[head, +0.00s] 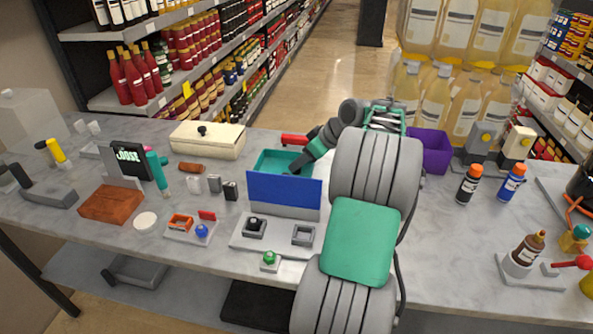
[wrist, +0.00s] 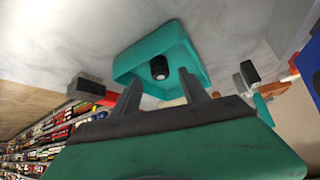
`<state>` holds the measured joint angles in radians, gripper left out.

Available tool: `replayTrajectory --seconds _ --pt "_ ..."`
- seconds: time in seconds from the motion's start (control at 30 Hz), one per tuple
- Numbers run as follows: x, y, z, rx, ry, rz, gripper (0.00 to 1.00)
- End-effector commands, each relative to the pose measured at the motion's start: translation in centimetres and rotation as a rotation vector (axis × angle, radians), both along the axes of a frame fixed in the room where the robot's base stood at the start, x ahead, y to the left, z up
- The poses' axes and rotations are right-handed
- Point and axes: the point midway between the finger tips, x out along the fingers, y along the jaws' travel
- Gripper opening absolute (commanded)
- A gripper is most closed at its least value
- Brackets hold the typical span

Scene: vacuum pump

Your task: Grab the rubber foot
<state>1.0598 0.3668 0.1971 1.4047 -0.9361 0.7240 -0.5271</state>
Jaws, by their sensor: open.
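The rubber foot (wrist: 160,66) appears to be the small black cylinder with a pale end in the wrist view. It lies inside a teal tray (wrist: 187,50). My gripper (wrist: 161,79) is open and empty, and its two dark fingers point toward the tray, one on each side of the black piece in the picture. I cannot tell how far the fingers are from it. In the head view my gripper (head: 297,168) is at the right part of the teal tray (head: 262,159). The black piece cannot be made out there.
A blue panel (head: 284,194) stands upright just in front of the tray. A cream box (head: 207,140) is behind on the left, a red object (head: 294,140) behind the tray, and a purple bin (head: 430,152) to the right. Several small parts crowd the table left of the tray.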

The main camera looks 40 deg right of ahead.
Motion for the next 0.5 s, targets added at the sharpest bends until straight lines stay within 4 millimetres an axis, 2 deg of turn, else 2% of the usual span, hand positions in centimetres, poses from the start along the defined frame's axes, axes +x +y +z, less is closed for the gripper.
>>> replayTrajectory --seconds 0.1,0.2,0.4,0.5 --pt "1.3 0.6 -1.9 0.003 0.002 0.002 0.52" --pt "1.9 0.7 -2.5 0.001 0.000 0.000 0.52" --pt "2.0 0.7 -2.6 0.000 0.001 -0.001 0.52" --pt "2.0 0.7 -2.6 0.000 0.001 -0.001 0.45"
